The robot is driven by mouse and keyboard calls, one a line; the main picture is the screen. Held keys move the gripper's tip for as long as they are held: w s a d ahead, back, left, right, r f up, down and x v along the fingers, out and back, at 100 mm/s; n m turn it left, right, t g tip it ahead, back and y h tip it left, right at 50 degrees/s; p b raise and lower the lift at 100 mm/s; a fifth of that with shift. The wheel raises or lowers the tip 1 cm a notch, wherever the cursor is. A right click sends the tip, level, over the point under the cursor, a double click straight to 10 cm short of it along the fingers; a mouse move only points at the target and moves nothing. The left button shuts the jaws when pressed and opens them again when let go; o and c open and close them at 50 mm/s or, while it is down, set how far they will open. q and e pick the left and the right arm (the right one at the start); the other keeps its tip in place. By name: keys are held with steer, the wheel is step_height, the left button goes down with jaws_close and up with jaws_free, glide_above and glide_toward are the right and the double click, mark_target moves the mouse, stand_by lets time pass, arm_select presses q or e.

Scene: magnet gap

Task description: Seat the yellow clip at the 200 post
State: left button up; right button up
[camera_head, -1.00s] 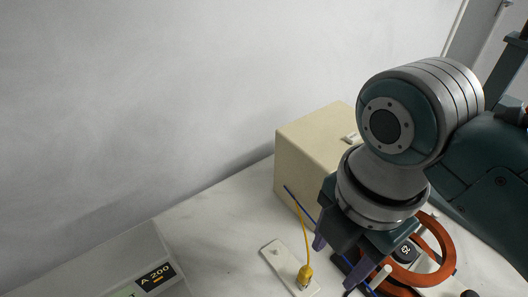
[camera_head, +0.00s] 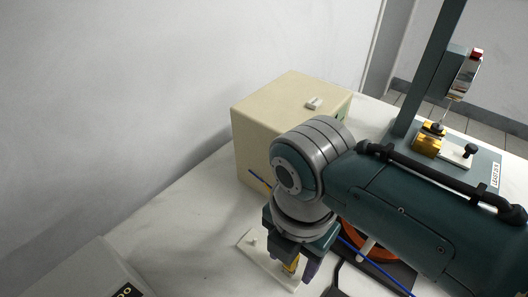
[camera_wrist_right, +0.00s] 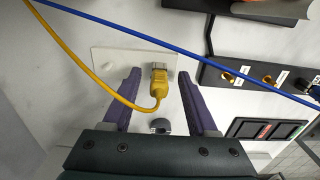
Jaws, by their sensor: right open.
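The yellow clip (camera_wrist_right: 158,85) with its yellow cable shows in the right wrist view, on a pale plate (camera_wrist_right: 108,64). In the head view the clip (camera_head: 291,265) is mostly hidden by my right gripper, and the plate (camera_head: 262,262) lies on the table under it. My right gripper (camera_wrist_right: 160,88) is open, one purple finger on each side of the clip, with gaps to both. Brass posts (camera_wrist_right: 267,79) stand on a dark strip (camera_wrist_right: 246,78) at the right in the wrist view; their labels are too small to read, so I cannot tell the 200 post. My left gripper is out of view.
A blue cable (camera_wrist_right: 165,43) crosses above the clip in the wrist view. A cream box (camera_head: 265,115) stands behind my right arm. A stand with a teal base (camera_head: 478,168) is at the far right. Bare table lies left of the plate.

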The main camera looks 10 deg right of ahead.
jaws_close()
stand_by(0.5)
